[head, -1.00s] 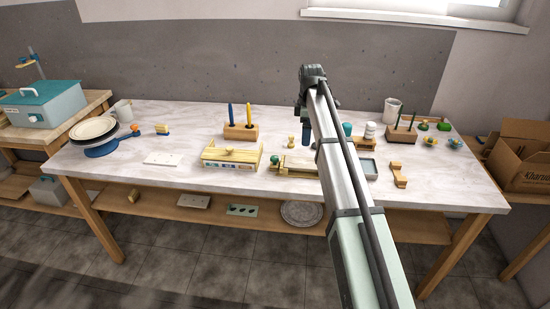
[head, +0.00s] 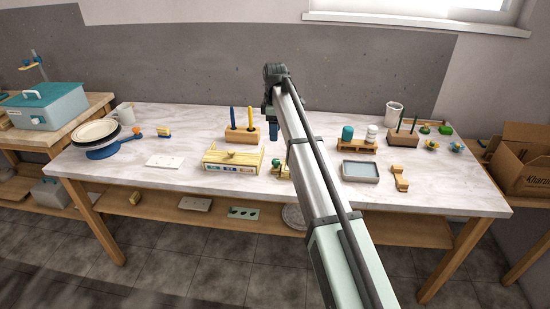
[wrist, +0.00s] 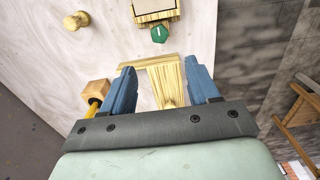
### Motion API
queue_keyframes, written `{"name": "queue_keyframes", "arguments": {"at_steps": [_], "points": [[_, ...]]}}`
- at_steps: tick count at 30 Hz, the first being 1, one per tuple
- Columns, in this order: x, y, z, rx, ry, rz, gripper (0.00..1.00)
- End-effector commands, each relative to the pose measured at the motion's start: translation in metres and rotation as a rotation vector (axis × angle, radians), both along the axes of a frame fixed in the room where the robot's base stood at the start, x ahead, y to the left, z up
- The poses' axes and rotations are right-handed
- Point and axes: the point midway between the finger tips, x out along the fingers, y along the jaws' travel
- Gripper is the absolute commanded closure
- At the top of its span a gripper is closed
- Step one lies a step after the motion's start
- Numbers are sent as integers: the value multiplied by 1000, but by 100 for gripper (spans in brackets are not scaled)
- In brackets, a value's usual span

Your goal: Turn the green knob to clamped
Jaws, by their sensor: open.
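The green knob (head: 276,162) sits at the left end of a wooden fixture (head: 285,171), which my arm partly hides in the head view. In the wrist view the knob (wrist: 160,34) is a faceted green cap with a white mark on top, beyond my fingertips. The fixture (wrist: 152,10) continues past it toward the top edge. My gripper (head: 269,119) is raised above the table. In the wrist view its blue fingers (wrist: 164,78) are apart and touch nothing I can see. I cannot read any clamped label.
A light wooden box (head: 232,160) stands left of the knob. A pen block (head: 242,134) stands behind it. A small brass-coloured peg (wrist: 75,20) stands near the fixture. A grey tray (head: 360,172) and wooden piece (head: 400,178) lie to the right.

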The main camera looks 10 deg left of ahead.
Motion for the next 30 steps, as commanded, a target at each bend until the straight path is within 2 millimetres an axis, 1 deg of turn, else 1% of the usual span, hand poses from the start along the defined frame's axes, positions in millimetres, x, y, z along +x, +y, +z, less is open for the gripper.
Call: {"name": "queue_keyframes", "arguments": {"at_steps": [12,18,24,30], "points": [[-1,-1,-72,0,1,2,40],[-1,0,-102,0,0,2,40],[0,0,-119,0,0,2,40],[0,0,-125,0,-1,2,40]]}}
